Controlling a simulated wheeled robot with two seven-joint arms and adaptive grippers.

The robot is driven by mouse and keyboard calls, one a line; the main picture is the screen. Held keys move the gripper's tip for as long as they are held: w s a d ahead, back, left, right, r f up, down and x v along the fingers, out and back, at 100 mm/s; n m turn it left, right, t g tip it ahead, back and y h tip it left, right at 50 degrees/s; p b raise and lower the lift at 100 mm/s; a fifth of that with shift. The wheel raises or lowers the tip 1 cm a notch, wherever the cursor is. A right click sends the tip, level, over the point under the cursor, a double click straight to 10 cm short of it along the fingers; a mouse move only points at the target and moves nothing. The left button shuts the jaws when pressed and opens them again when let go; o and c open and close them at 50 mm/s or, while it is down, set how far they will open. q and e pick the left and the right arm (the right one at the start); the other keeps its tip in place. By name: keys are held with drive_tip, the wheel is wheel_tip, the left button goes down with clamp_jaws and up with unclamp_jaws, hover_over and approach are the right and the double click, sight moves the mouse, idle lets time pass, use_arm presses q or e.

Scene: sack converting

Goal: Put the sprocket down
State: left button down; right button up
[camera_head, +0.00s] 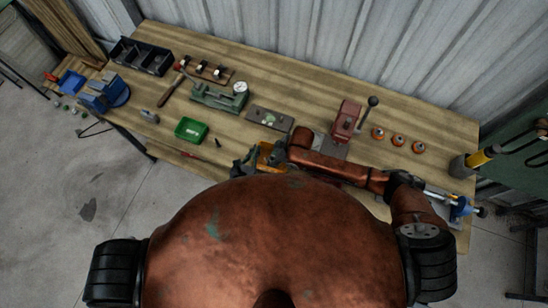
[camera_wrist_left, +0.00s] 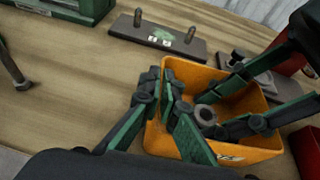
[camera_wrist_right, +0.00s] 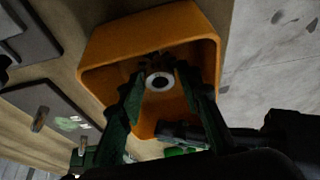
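The sprocket (camera_wrist_right: 160,82), a dark toothed disc with a pale ring at its middle, is inside the orange bin (camera_wrist_right: 100,62). My right gripper (camera_wrist_right: 160,76) reaches into the bin with a finger on each side of the sprocket and looks shut on it. The sprocket's ring also shows in the left wrist view (camera_wrist_left: 205,114). My left gripper (camera_wrist_left: 161,80) straddles the wall of the orange bin (camera_wrist_left: 262,150), one finger inside and one outside, and looks shut on it. In the head view my forearm and body partly hide the bin (camera_head: 264,155).
A plate with two pegs (camera_wrist_left: 155,38) lies beside the bin. A green tray (camera_head: 191,130) stands to the left. A red lever press (camera_head: 346,120) and several orange-rimmed parts (camera_head: 398,140) are to the right. Bare wood lies at left front.

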drive_tip(key=v, duration=1.2)
drive_tip(key=shift+r, duration=0.2)
use_arm(q)
drive_tip(key=c, duration=2.6)
unclamp_jaws()
drive_tip(key=shift+c, duration=0.2)
drive_tip(key=o, duration=0.6)
drive_tip(key=shift+c, duration=0.2)
drive_tip(key=v, duration=1.2)
use_arm(e)
drive_tip(key=shift+s+f, duration=0.1)
